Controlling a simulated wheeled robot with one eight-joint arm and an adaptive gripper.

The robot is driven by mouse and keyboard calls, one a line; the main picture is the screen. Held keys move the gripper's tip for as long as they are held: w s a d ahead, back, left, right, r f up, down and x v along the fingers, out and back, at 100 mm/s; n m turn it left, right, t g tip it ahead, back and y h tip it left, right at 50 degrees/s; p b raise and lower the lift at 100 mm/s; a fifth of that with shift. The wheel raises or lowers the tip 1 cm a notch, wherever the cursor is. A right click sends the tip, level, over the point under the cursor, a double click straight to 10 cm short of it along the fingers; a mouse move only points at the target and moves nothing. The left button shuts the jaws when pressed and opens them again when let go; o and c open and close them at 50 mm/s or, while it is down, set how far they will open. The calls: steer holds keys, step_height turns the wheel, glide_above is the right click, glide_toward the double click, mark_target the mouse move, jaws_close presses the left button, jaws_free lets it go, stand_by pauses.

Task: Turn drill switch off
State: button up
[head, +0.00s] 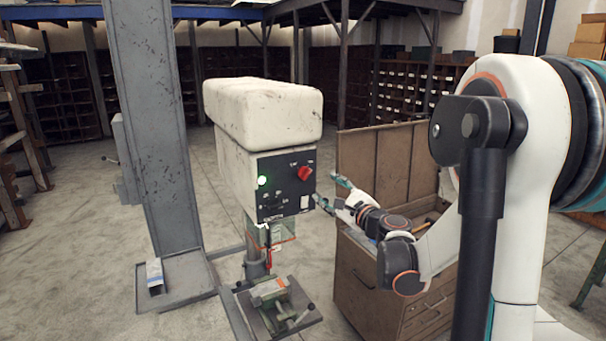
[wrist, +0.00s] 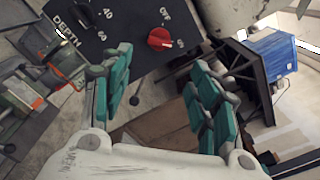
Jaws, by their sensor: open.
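The drill press (head: 262,105) has a cream head with a black control panel (head: 284,185) on its front. My gripper (head: 330,191) is open and empty, just right of the panel in the head view. It also shows in the wrist view (wrist: 158,68), with the knob apart from both fingers. The knob's exact setting is hard to read.
A black depth dial (wrist: 82,12) is on the same panel. A green vise (head: 278,305) sits on the drill table below. A brown cabinet (head: 390,275) with a raised lid stands behind my gripper. A grey steel column (head: 150,120) stands left of the drill. Floor between is open.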

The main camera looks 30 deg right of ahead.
mark_target(308, 175)
steer(key=w+p, duration=0.1)
steer(key=w, duration=1.1)
steer(key=shift+w+p, duration=0.1)
steer(key=shift+p, duration=0.2)
steer(key=shift+c, duration=0.2)
steer(key=c, duration=1)
